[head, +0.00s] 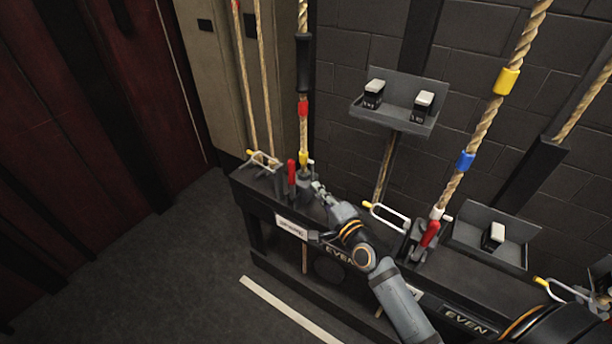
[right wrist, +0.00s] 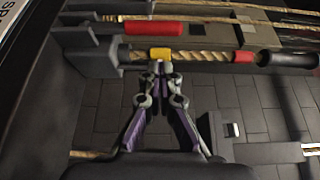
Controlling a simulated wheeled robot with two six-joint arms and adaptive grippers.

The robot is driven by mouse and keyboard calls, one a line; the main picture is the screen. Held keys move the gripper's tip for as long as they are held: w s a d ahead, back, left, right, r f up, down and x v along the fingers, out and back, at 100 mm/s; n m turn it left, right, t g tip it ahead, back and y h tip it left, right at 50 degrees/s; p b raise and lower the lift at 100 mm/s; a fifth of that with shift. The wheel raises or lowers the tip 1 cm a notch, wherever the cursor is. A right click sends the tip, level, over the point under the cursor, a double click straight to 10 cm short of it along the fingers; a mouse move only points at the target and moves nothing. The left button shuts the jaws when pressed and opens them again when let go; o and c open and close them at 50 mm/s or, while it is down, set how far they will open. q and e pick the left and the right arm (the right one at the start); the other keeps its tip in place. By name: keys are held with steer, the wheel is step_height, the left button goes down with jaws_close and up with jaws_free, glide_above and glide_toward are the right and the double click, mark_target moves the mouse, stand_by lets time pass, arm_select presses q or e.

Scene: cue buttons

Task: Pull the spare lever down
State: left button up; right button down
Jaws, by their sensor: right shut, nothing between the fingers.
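A lever with a red handle (head: 292,172) stands upright on the left part of the black rail (head: 262,196), above a white label plate (head: 291,229). It also shows in the right wrist view as a red handle (right wrist: 153,27), beside the rope. The plate's text is too small to read in the head view; "SP" shows at the wrist view's corner. My right gripper (head: 317,187) is shut and empty. Its tips (right wrist: 160,68) are close to the rope's yellow band (right wrist: 160,54), with the rope between them and the lever; contact is unclear. My left gripper is out of view.
A second red lever (head: 430,234) tilts on the rail farther right, next to another rope (head: 480,130). White-pronged, yellow-tipped bars (head: 388,213) stick out from the rail. A tray with two white-topped buttons (head: 398,100) hangs on the wall. The floor at left is clear.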

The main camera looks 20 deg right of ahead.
mark_target(292, 181)
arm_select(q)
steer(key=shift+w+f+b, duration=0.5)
arm_select(e)
steer(key=w+a, duration=0.1)
steer(key=w, duration=0.8)
steer(key=shift+w+a, duration=0.25)
steer(key=shift+a, duration=0.1)
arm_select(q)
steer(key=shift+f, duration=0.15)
arm_select(e)
steer(key=shift+f, duration=0.1)
